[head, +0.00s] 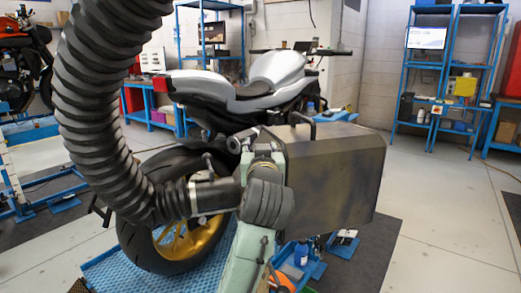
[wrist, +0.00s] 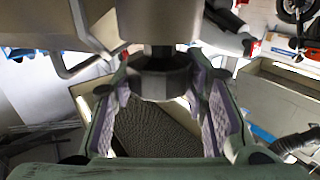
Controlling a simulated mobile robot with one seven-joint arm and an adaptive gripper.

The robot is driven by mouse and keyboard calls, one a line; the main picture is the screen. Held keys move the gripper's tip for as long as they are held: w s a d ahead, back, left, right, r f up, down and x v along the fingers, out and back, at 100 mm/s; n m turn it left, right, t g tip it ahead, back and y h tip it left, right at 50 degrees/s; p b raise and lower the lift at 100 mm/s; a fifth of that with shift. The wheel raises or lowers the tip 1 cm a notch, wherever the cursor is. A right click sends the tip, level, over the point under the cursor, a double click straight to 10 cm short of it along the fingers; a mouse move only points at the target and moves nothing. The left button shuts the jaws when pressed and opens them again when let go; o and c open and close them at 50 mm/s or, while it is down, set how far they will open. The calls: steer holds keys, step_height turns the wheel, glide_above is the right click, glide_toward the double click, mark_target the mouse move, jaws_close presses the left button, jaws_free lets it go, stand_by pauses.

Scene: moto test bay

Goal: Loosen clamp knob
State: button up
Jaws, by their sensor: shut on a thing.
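The clamp knob (wrist: 160,82) is a dark, faceted knob on a short stem below a grey-brown cylindrical part (wrist: 160,22) in the wrist view. My gripper (wrist: 160,96) has its purple-padded fingers on both sides of the knob and is shut on it. Exact pad contact is hard to see. In the head view, my green arm reaches up to the area beside the hose end (head: 212,196) at the motorcycle's rear. The knob and fingertips cannot be made out there, behind my arm and the hose.
A thick black ribbed hose (head: 85,100) arches down the left. A dark boxy case (head: 335,175) stands right of my arm. The silver motorcycle (head: 270,75) is behind, its rear wheel (head: 150,240) over a blue platform (head: 115,270). Floor at the right (head: 450,210) is clear.

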steer(key=o, duration=1.2)
steer(key=s, duration=1.2)
steer(key=shift+d, duration=0.2)
